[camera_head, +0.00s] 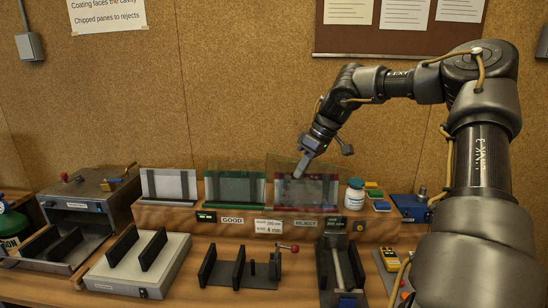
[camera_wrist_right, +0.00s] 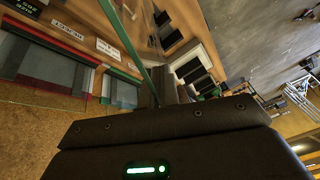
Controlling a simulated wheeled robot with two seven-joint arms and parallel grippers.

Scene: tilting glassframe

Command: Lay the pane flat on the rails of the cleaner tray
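My right gripper (camera_head: 302,168) is in front of the red-edged rack at the back of the bench. It appears shut on a clear glass pane (camera_head: 288,163), which stands roughly upright before the rack. In the right wrist view the pane's green edge (camera_wrist_right: 126,42) runs into the fingers (camera_wrist_right: 165,92). Two trays carry paired black rails: a white one (camera_head: 105,272) at front left, and one in front of the metal machine (camera_head: 95,210) at far left. No readable label shows which is the cleaner tray; both look bare. My left gripper is out of view.
Racks stand on a raised shelf: a white-framed one (camera_head: 169,187), a green-edged one (camera_head: 234,186) and the red-edged REJECT one (camera_head: 322,206). A white bottle (camera_head: 354,194) is just right of them. A black-railed fixture with a red-knobbed lever (camera_head: 294,248) stands at front centre.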

